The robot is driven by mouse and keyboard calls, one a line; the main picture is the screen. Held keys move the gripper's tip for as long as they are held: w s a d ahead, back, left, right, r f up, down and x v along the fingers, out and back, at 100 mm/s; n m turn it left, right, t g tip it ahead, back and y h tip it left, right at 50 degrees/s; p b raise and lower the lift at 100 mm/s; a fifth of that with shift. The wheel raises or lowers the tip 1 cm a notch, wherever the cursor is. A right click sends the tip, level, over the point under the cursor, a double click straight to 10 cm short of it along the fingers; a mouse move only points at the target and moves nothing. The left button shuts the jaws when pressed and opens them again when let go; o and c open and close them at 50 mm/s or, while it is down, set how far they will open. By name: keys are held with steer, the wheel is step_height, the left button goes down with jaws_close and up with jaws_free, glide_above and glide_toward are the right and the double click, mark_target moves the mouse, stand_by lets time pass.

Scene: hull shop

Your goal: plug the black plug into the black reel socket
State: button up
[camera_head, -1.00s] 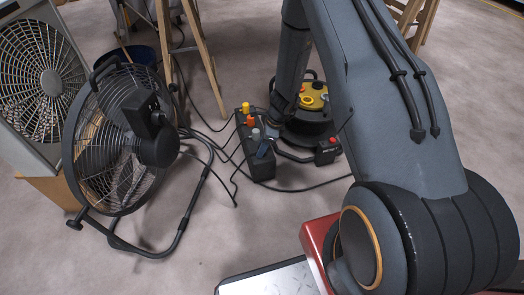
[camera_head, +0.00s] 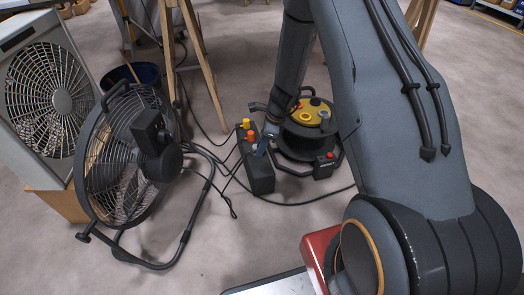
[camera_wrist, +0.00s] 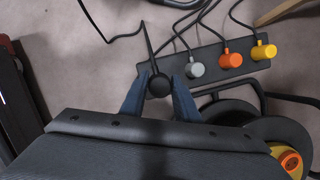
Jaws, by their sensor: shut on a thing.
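The black plug (camera_wrist: 158,86) is round, with a cord running up the wrist view. My gripper (camera_wrist: 160,97) is shut on it, one blue finger on each side. The plug is at the left end of a black power strip (camera_wrist: 212,60); I cannot tell whether it sits in the strip or just above it. In the head view my gripper (camera_head: 262,148) is beside the strip (camera_head: 258,177), and the plug is hidden. The reel (camera_head: 309,148) stands right of the strip, its yellow top carrying coloured sockets. Its black socket (camera_head: 315,101) is at the back of the top.
Grey (camera_wrist: 195,68), orange (camera_wrist: 233,59) and yellow (camera_wrist: 263,51) plugs stand in a row on the strip. A floor fan (camera_head: 125,160) stands to the left. Cables lie on the floor around strip and reel. Wooden trestle legs (camera_head: 205,70) stand behind.

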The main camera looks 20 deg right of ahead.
steer(key=shift+r, duration=0.15)
steer(key=shift+s+a+r+n, duration=0.25)
steer(key=shift+a+r+n, duration=0.1)
steer(key=shift+n, duration=0.35)
steer(key=s+r+n+g, duration=0.1)
steer(key=n, duration=0.2)
steer(key=s+a+r+n+g, duration=0.1)
steer(key=s+r+n, duration=0.1)
steer(key=n, duration=0.2)
steer(key=s+a+r+n+g, duration=0.1)
steer(key=s+r+n, duration=0.1)
steer(key=n, duration=0.1)
steer(key=shift+s, duration=0.15)
steer(key=shift+c, duration=0.2)
steer(key=s+d+r+n+g+h, duration=0.1)
steer(key=s+r+n, duration=0.4)
steer(key=n, duration=0.6)
steer(key=shift+s+d+r+g+h, duration=0.15)
steer(key=shift+d+r+g+h, duration=0.2)
steer(key=shift+d+h, duration=0.65)
steer(key=shift+a+f, duration=0.1)
